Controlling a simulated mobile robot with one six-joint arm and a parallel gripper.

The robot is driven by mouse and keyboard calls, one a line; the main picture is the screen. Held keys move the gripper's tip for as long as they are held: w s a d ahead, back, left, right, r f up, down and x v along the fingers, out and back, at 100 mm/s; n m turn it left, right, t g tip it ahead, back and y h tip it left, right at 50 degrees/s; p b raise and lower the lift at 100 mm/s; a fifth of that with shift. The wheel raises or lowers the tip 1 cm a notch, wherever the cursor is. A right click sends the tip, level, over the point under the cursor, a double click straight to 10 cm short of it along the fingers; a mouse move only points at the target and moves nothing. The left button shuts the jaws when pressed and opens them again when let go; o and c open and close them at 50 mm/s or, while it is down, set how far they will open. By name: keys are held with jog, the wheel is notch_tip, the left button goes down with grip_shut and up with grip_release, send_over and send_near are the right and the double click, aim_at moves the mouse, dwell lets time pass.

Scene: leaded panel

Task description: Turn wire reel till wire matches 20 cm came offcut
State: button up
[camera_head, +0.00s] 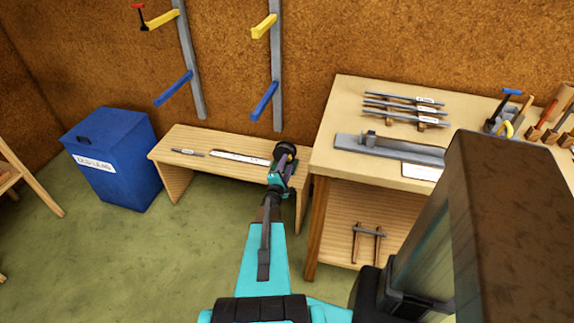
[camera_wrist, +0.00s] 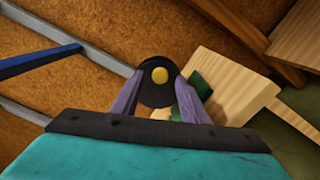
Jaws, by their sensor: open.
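The wire reel (camera_head: 285,149), a dark disc, is at the right end of the low bench, partly hidden by my gripper (camera_head: 284,163). In the wrist view the reel (camera_wrist: 159,76) is round and black with a yellow centre. It shows between the purple fingertips of my gripper (camera_wrist: 159,88), which is open; I cannot tell whether they touch it. A short grey strip (camera_head: 187,152), which looks like the came offcut, lies on the low bench's left part. A long white strip with markings (camera_head: 238,157) lies between it and the reel. I cannot make out any wire.
The low wooden bench (camera_head: 171,139) stands against the wall. A blue labelled bin (camera_head: 115,160) is to its left. A taller workbench (camera_head: 346,92) with grey strips and tools stands to its right. Rack posts with yellow and blue arms (camera_head: 263,108) hang above.

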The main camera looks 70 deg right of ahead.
jog(key=a+b, duration=0.1)
jog(key=a, duration=1.1)
jog(key=shift+s+a, duration=0.15)
jog(key=shift+s, duration=0.2)
